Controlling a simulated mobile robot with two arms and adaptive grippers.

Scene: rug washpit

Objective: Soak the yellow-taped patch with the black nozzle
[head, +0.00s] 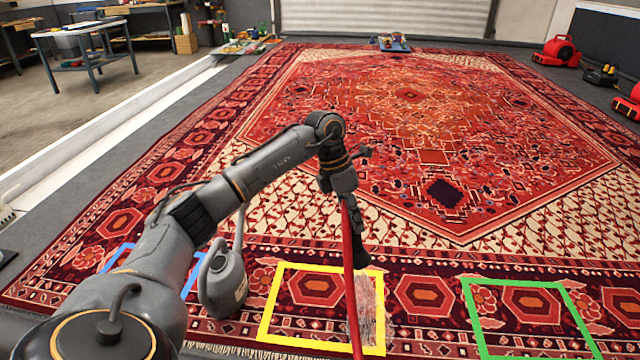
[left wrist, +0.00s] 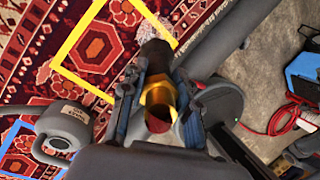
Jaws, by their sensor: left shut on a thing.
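The yellow-taped patch (head: 270,303) is a square outline on the near border of the red rug. A pale, whitish streak (head: 370,305) lies along its right side. My left gripper (head: 345,197) is shut on the black nozzle (head: 360,253), which points down above the far right part of the patch. In the left wrist view, the black nozzle (left wrist: 155,55) has a brass collar between the fingers and lies across the yellow tape (left wrist: 85,88). A red hose (head: 353,310) hangs past it in the head view. I cannot tell whether liquid is coming out. My right gripper is not in view.
A grey jug (head: 228,285) stands left of the yellow square, partly over a blue-taped patch (head: 118,256). A green-taped patch (head: 470,305) lies to the right. Red blowers (head: 558,52) stand at the far right. The rug's middle is clear.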

